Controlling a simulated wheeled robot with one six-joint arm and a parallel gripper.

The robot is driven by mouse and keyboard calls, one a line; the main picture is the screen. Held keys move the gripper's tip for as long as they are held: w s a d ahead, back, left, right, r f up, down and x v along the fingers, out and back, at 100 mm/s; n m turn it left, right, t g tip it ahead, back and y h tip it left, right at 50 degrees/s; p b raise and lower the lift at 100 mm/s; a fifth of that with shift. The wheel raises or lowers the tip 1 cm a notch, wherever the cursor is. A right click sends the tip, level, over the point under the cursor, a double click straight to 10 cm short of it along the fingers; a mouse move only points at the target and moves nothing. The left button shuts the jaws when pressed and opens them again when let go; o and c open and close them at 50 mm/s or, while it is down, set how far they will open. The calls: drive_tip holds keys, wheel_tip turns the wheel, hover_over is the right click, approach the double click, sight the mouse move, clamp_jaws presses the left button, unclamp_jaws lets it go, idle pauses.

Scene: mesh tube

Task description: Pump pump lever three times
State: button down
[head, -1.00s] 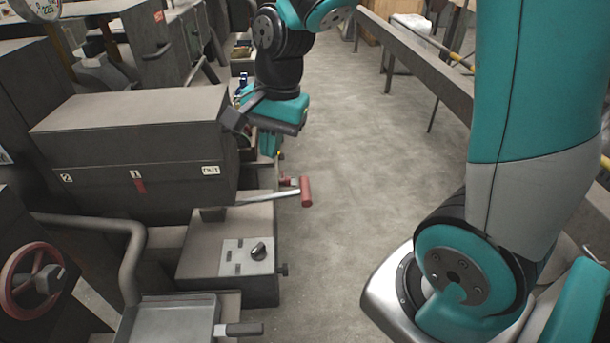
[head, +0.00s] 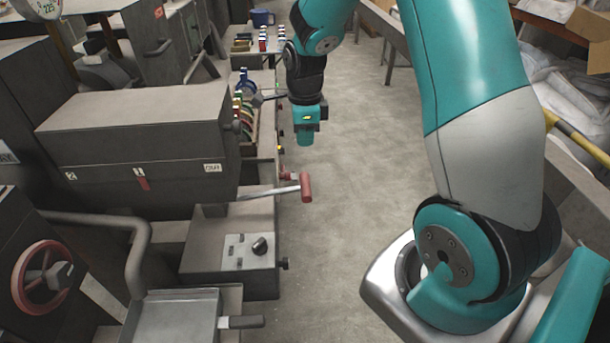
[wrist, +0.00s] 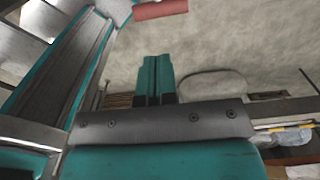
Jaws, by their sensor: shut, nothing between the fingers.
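A metal lever with a red grip (head: 305,187) sticks out to the right from the side of the grey machine, close to horizontal. It looks like the pump lever. My gripper (head: 305,140) hangs above and beyond the red grip in the head view, pointing down, with a clear gap between them. In the wrist view my gripper's teal fingers (wrist: 155,78) are together with nothing between them. A red grip (wrist: 160,9) shows at the top edge of the wrist view, apart from the fingertips.
The grey machine (head: 140,150) stands left of the lever. Below it is a box with a black knob (head: 260,246), and a red handwheel (head: 42,278) is at lower left. Shelves with small coloured items (head: 255,42) are behind. The floor (head: 345,200) to the right is clear.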

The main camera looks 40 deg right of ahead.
sight(304, 183)
wheel_tip(304, 183, down, 12)
drive_tip(key=p, duration=0.3)
drive_tip(key=shift+f, duration=0.15)
drive_tip(key=shift+a+f, duration=0.1)
